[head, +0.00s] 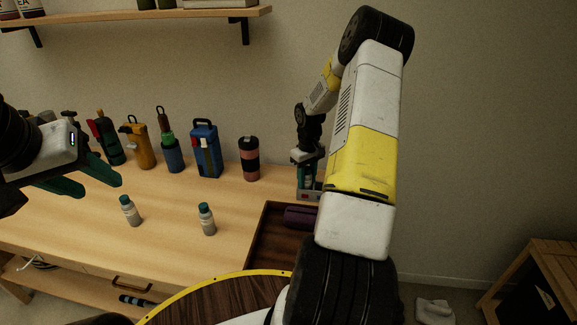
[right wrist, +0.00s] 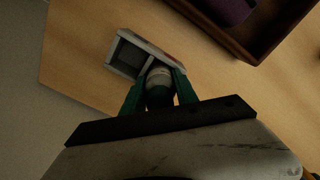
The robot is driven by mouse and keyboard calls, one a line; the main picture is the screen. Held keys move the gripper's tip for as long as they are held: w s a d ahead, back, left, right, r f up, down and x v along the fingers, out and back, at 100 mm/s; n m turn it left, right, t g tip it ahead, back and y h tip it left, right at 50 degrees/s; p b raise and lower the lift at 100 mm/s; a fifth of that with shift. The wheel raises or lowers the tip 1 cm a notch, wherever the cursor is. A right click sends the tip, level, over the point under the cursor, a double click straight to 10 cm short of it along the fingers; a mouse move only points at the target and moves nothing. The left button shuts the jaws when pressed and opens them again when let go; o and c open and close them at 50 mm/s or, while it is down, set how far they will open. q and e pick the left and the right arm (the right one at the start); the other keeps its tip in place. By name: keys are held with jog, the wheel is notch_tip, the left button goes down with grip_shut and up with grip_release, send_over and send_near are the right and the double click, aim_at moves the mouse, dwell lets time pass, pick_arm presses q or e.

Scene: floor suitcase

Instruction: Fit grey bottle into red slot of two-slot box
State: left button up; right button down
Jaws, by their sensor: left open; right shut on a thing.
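The two-slot box (head: 311,197) stands at the back right of the table, mostly hidden behind my right arm, with a small red mark on its front. In the right wrist view the box (right wrist: 121,71) shows one empty slot. My right gripper (head: 308,174) is shut on the grey bottle (right wrist: 158,82), which has a dark green cap. The bottle is at the box's other slot; I cannot tell how deep it sits or that slot's colour. My left gripper (head: 97,180) is open and empty above the table's left side.
Two grey bottles with teal caps, a left one (head: 131,211) and a right one (head: 207,219), stand mid-table. A brown tray (head: 262,235) holds a purple object (head: 300,216).

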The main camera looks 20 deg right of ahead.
jog(key=shift+f, duration=0.25)
jog(key=shift+s+f, duration=0.2)
jog(key=shift+f, duration=0.15)
jog(key=c, duration=0.9)
grip_release()
jog(key=shift+a+f, duration=0.1)
jog(key=shift+c, duration=0.2)
jog(key=shift+w+r, duration=0.1)
jog(key=shift+r, duration=0.4)
notch_tip(320, 180, up, 12)
jog(key=shift+w+r, duration=0.1)
jog(key=shift+w, duration=0.05)
jog(key=s+a+r+t, duration=0.1)
jog(key=s+a+r, duration=0.3)
jog(key=a+r, duration=0.45)
jog(key=s+a+r+t, duration=0.1)
jog(key=s+a+r, duration=0.3)
jog(key=s, duration=0.3)
jog(key=s+a+r+m+t+y, duration=0.1)
jog(key=s+a+r+t, duration=0.1)
jog(key=s+a+r, duration=0.2)
jog(key=s+a+r+m+t+y, duration=0.1)
jog(key=s+a+r, duration=0.3)
jog(key=s, duration=0.6)
jog(key=shift+s+a+r+t, duration=0.4)
jog(key=shift+a+t, duration=0.1)
jog(key=shift+t, duration=0.1)
